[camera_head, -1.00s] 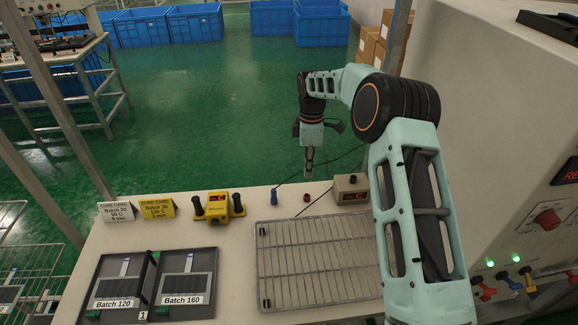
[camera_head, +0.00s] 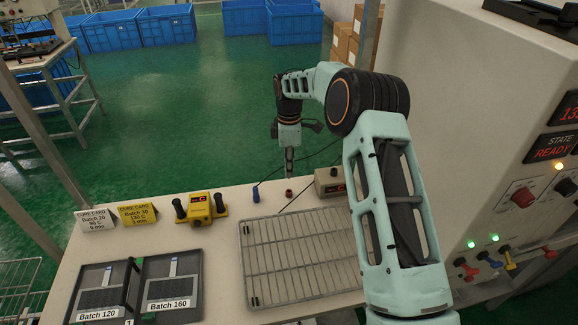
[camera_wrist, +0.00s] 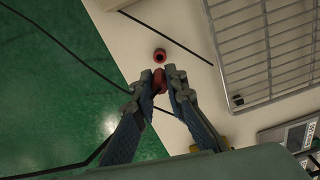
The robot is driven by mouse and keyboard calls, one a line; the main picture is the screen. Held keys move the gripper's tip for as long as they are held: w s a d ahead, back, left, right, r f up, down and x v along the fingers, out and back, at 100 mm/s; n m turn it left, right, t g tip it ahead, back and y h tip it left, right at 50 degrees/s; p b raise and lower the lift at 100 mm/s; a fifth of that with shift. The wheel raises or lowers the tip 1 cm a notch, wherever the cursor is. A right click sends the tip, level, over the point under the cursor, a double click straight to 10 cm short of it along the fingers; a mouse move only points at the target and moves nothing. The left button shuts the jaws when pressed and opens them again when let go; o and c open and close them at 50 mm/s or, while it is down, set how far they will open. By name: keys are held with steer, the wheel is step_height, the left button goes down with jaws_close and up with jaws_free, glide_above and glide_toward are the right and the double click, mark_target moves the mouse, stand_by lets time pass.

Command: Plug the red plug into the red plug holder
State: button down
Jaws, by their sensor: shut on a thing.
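My gripper (camera_head: 289,168) hangs over the far edge of the white table. In the wrist view its fingers (camera_wrist: 160,80) are shut on the red plug (camera_wrist: 159,84), which is mostly hidden between them. A small round red piece, which looks like the red plug holder (camera_wrist: 160,55), stands on the table just ahead of the fingertips. It also shows in the head view (camera_head: 289,194), below my gripper. The plug and the holder appear apart.
A blue piece (camera_head: 256,195) stands left of the red holder, and a beige box (camera_head: 329,182) stands right. A wire rack (camera_head: 300,260) lies in front. A yellow device (camera_head: 201,207) sits further left. Black cables run near my gripper.

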steer(key=shift+f+b, duration=1.1)
steer(key=shift+f, duration=1.15)
steer(key=shift+f+b, duration=0.95)
steer(key=shift+f, duration=0.5)
steer(key=c, duration=1.9)
jaws_free()
step_height(320, 180, up, 12)
steer(key=shift+f, duration=0.1)
